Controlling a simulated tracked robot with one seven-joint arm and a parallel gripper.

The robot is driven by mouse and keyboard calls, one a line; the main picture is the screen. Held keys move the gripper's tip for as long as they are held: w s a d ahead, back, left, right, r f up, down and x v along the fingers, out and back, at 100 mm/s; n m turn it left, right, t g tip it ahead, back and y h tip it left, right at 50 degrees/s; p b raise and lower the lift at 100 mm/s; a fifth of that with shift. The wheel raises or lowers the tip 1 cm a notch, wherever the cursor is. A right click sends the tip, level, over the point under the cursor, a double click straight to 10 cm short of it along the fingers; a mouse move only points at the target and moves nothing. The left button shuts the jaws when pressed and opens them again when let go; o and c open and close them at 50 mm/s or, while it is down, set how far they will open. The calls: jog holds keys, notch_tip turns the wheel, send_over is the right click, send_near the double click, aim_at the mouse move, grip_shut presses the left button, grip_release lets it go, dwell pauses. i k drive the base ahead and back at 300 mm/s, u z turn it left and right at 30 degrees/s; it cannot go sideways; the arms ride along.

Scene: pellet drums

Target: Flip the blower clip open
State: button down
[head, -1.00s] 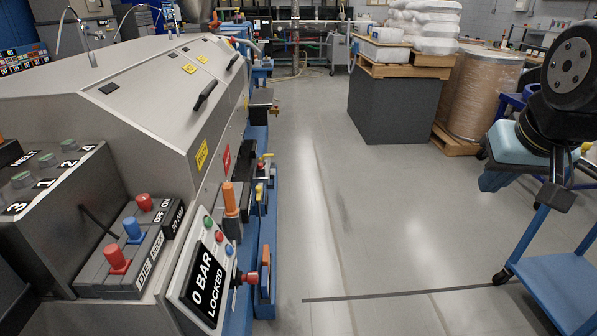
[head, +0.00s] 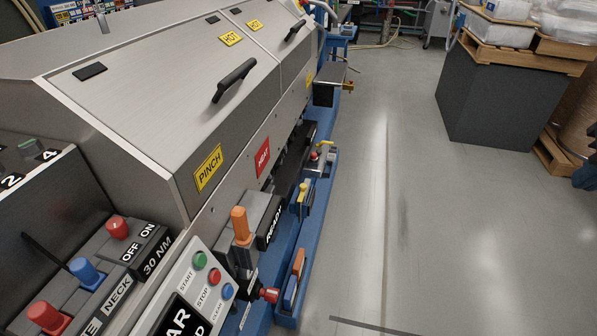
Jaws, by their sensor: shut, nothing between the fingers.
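No part in the head view is labelled as the blower clip, and I cannot tell which one it is. An orange upright handle (head: 240,224) stands on a grey block beside a black READY label (head: 270,229), on the near side of the grey machine (head: 150,110). Small yellow-handled fittings (head: 303,192) sit farther along the machine's blue base. Orange and blue pieces (head: 293,277) stand in a blue holder low at the front. My gripper is not in view.
A control panel with START, STOP and CLEAR buttons (head: 200,261) and a red knob (head: 268,295) are near. Red and blue knobs (head: 87,271) stand at lower left. Grey floor (head: 420,230) is clear at right. A dark block with a pallet (head: 500,95) stands beyond.

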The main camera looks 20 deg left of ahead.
aim_at(302, 187)
jog(key=u, duration=0.5)
jog(key=i, duration=0.95)
jog(key=u, duration=0.8)
jog(key=k, duration=0.9)
jog(key=u, duration=0.2)
jog(key=i, duration=0.95)
jog(key=z, duration=0.2)
